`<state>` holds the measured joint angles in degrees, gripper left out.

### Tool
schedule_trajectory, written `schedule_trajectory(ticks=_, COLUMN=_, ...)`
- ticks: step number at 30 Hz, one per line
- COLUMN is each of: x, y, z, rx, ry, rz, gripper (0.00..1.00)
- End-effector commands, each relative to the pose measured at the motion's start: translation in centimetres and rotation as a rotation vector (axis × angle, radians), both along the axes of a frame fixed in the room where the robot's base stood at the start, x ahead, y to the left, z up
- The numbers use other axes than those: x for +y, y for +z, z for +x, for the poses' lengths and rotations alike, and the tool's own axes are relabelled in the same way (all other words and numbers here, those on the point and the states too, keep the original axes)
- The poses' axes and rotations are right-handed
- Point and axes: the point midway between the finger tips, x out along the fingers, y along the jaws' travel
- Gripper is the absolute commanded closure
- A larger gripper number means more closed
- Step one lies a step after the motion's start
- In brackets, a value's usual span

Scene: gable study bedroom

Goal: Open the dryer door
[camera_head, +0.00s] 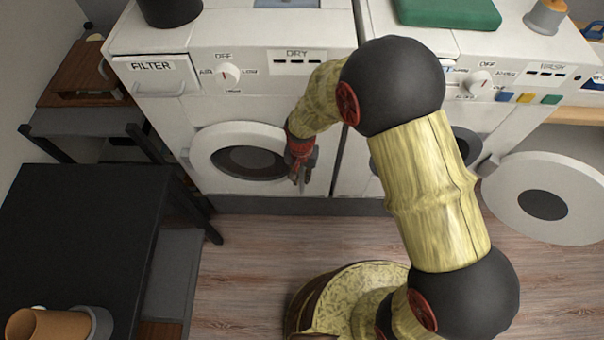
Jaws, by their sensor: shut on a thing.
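The dryer (345,30) is the white machine at the left, marked DRY, with a FILTER drawer (152,77) and a dial. Its round white door (207,150) with a dark window is low on the front. The door looks closed or nearly so; I cannot tell whether there is a small gap. My gripper (301,178) is at the right edge of the door, shut on it. The fingers hide that edge, so the exact grip and any handle there are not clear.
The washer at the right has its round door (575,190) swung open. My arm crosses in front of the washer. A black table (75,225) with an orange-brown cup (38,325) stands at the left. A green item (445,12) lies on the washer. Wooden floor (250,245) before the dryer is clear.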

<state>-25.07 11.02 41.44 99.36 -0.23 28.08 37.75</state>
Motion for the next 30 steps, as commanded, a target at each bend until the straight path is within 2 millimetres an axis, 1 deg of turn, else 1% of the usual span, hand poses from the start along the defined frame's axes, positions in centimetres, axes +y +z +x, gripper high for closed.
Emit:
schedule_trajectory(ticks=1, x=0.0, y=0.1, z=-1.0, rx=0.007, ry=-0.015, rz=-0.003, gripper=1.0)
schedule_trajectory(ticks=2, x=0.1, y=0.1, z=-1.4, rx=0.007, ry=-0.025, rz=-0.004, gripper=1.0)
schedule_trajectory(ticks=7, x=1.2, y=0.2, z=-5.2, rx=0.008, ry=-0.112, rz=-0.004, gripper=1.0)
schedule_trajectory(ticks=11, x=2.6, y=0.2, z=-8.9, rx=0.008, ry=-0.199, rz=-0.005, gripper=1.0)
schedule_trajectory(ticks=14, x=4.0, y=0.2, z=-11.7, rx=0.007, ry=-0.27, rz=-0.005, gripper=1.0)
schedule_trajectory(ticks=15, x=4.6, y=0.2, z=-12.9, rx=0.008, ry=-0.301, rz=-0.006, gripper=1.0)
schedule_trajectory(ticks=17, x=5.6, y=0.2, z=-14.5, rx=0.007, ry=-0.346, rz=-0.006, gripper=1.0)
schedule_trajectory(ticks=21, x=8.2, y=0.1, z=-18.2, rx=0.006, ry=-0.45, rz=-0.006, gripper=1.0)
schedule_trajectory(ticks=27, x=12.4, y=0.0, z=-22.8, rx=0.005, ry=-0.599, rz=-0.007, gripper=1.0)
schedule_trajectory(ticks=30, x=14.7, y=0.0, z=-24.6, rx=0.004, ry=-0.67, rz=-0.007, gripper=1.0)
